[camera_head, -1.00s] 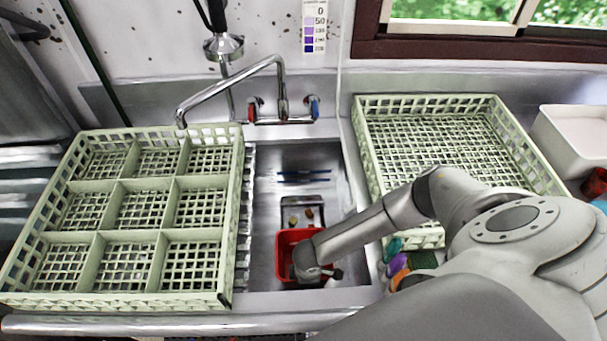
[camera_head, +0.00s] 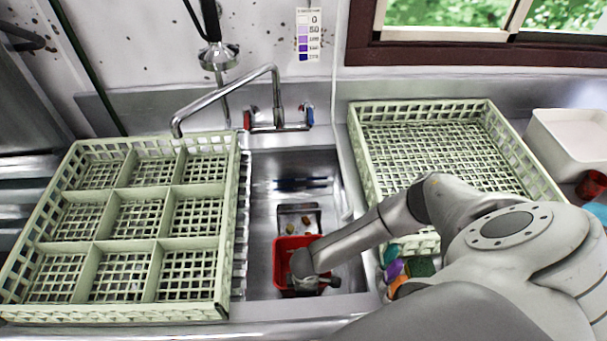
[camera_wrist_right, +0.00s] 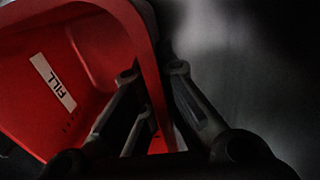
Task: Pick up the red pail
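The red pail (camera_head: 283,258) stands in the sink basin, toward its front. My right arm reaches in from the right, and its wrist covers much of the pail in the head view. In the right wrist view the red pail (camera_wrist_right: 95,40) fills the left side, with a white "FILL" label on its inner face. My right gripper (camera_wrist_right: 153,72) has one finger inside the pail and one outside, closed against the wall between them. The lower finger parts are dark. No lift off the basin floor shows. My left gripper is not in view.
A compartmented green rack (camera_head: 125,240) stands left of the basin and an open green rack (camera_head: 440,150) right of it. The faucet (camera_head: 225,95) arches behind. Small coloured items (camera_head: 395,268) lie by my right forearm. A white bin (camera_head: 570,140) is far right.

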